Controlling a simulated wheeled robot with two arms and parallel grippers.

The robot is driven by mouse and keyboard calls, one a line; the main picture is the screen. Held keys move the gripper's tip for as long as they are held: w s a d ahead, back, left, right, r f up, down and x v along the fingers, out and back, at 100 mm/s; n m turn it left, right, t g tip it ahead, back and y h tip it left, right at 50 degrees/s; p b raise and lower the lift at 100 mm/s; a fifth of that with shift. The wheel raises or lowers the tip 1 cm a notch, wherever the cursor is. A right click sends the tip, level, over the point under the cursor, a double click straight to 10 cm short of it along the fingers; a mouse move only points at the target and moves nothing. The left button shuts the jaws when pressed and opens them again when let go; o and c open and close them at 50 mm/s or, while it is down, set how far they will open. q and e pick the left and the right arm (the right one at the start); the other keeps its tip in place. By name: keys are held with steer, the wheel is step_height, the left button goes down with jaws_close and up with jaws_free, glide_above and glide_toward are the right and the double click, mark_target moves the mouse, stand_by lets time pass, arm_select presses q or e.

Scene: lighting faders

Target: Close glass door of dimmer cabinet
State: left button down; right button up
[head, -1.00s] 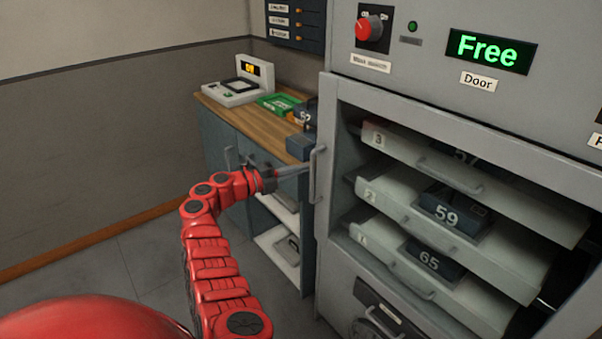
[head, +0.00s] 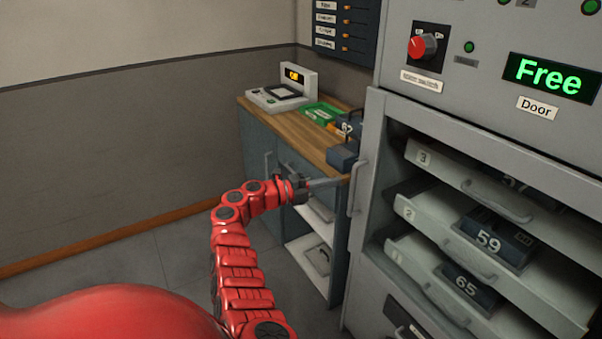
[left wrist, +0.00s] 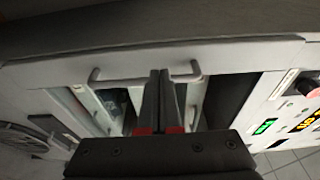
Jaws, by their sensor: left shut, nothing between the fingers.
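The dimmer cabinet (head: 455,75) stands at the right of the head view. Its door frame (head: 374,150) carries an upright grey bar handle (head: 354,190) on the left side. Numbered trays show within the frame; I cannot tell how far ajar the door is. My left gripper (head: 345,179) is shut and empty, its tips at the handle. In the left wrist view the shut fingers (left wrist: 160,78) cross the handle (left wrist: 125,78); whether they touch it is unclear. My right gripper is not in view.
A display reading "Free" (head: 552,77) sits above a "Door" label, near a red knob (head: 422,46). A wood-topped counter (head: 290,128) holds a white device (head: 283,90), a green tray (head: 322,112) and dark modules. Open floor (head: 130,255) lies to the left.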

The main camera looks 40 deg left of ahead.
arm_select(q)
steer(key=s+a+b, duration=0.3)
steer(key=a, duration=0.6)
steer(key=shift+a+b, duration=0.35)
steer(key=shift+b, duration=0.05)
